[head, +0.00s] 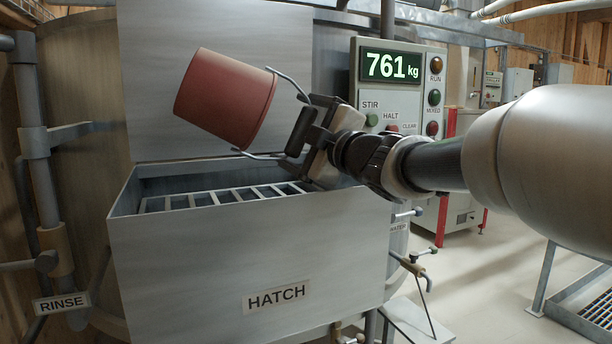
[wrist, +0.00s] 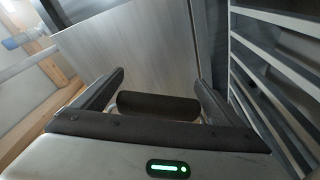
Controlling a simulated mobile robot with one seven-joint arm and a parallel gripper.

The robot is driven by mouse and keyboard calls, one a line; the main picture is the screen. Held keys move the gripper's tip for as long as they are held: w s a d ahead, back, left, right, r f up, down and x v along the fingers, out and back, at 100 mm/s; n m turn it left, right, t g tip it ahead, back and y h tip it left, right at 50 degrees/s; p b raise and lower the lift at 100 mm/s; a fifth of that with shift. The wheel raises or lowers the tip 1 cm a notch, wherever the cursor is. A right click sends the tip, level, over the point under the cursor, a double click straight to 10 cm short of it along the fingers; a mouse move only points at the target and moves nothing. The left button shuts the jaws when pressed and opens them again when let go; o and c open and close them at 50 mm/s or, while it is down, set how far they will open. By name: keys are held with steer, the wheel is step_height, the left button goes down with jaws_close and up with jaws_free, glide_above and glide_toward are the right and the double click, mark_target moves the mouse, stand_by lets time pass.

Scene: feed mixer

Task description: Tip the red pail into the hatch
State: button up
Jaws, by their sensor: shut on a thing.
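The red pail (head: 225,100) hangs in the air above the open hatch (head: 250,245) in the head view. It is tipped far onto its side, with its wider end toward my gripper and a little downward. I cannot see into its mouth. My gripper (head: 303,130) is shut on the dark grip of the pail's wire handle, to the right of the pail. In the wrist view the dark grip (wrist: 158,106) lies between the two fingers of my gripper (wrist: 159,88). The pail's body is not visible there. A slatted grate (head: 220,197) spans the hatch opening.
A raised grey panel (head: 215,50) stands behind the hatch. A control box (head: 400,90) reading 761 kg, with several buttons, is close behind my gripper. A pipe marked RINSE (head: 60,303) is at left. Taps stick out at the hatch's right side.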

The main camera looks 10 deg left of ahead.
steer(key=shift+d+r+m+t, duration=0.2)
steer(key=shift+r+m+t, duration=0.2)
steer(key=shift+r+m, duration=0.45)
steer(key=shift+f, duration=0.2)
stand_by(0.9)
